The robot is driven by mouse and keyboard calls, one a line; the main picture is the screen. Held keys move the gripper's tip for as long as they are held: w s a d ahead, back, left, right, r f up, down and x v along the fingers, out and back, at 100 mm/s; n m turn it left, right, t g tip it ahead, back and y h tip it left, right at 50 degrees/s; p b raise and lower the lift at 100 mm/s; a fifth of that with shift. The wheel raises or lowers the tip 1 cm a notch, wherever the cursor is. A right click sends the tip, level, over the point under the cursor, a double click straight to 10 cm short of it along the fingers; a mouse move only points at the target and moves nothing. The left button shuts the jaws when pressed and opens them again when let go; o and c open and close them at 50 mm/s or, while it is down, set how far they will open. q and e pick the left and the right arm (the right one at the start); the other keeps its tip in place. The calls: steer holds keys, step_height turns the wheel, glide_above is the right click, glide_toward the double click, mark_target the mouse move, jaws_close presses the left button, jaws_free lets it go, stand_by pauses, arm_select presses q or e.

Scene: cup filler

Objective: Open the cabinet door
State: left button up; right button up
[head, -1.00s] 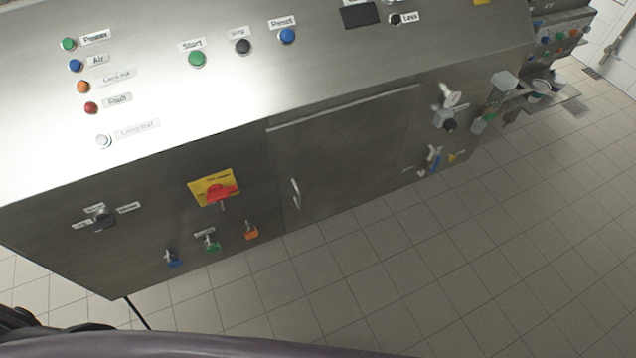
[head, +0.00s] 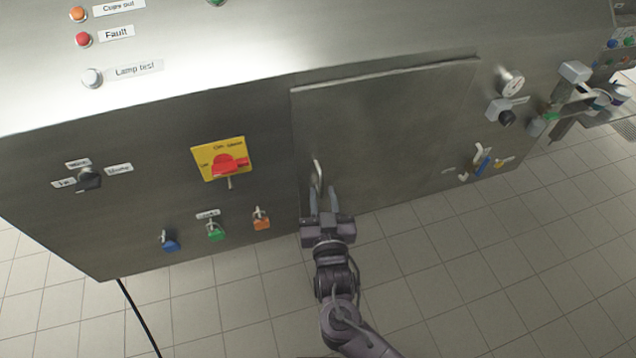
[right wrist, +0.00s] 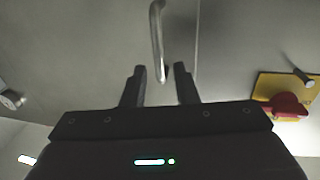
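The cabinet door (head: 400,130) is a grey metal panel in the machine's front, and it looks closed. Its bar handle (head: 318,176) is near the door's left edge. My right gripper (head: 323,198) is just below the handle in the head view. In the right wrist view, the gripper (right wrist: 160,72) is open, with its fingers apart. The lower end of the handle (right wrist: 157,40) shows between and beyond the fingertips, and I see no finger closed on it. My left gripper is not in view.
Left of the door are a yellow plate with a red rotary switch (head: 224,160) and several padlocks, including a green one (head: 215,232). A gauge (head: 511,81) and valves stick out right of the door. Tiled floor (head: 440,270) in front is clear.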

mark_target(321, 185)
steer(key=shift+w+a+f, duration=0.1)
steer(key=shift+w, duration=1)
steer(key=shift+w+a, duration=0.1)
steer(key=shift+w, duration=1)
jaws_close()
